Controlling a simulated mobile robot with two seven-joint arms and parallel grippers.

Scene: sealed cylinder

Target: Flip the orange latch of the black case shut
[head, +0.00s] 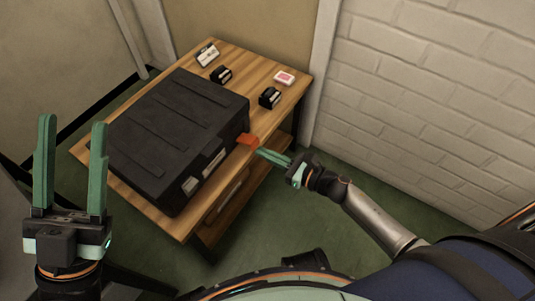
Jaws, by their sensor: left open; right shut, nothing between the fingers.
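The black case (170,130) lies on the wooden table with its ribbed lid down. Its orange latch (248,140) sticks outward from the front side, near the right corner. My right gripper (261,152) is shut and empty, with its green fingertips at the latch's outer end; I cannot tell whether they touch it. My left gripper (73,125) is open and empty, pointing up in front of the case's left side, with nothing between its fingers.
The wooden table (291,83) has a shelf below. Small black boxes (270,97) (221,75), a white card-like item (207,54) and a pink-and-white box (284,78) stand behind the case. A white brick wall (430,80) rises at right; green floor (330,230) is clear in front.

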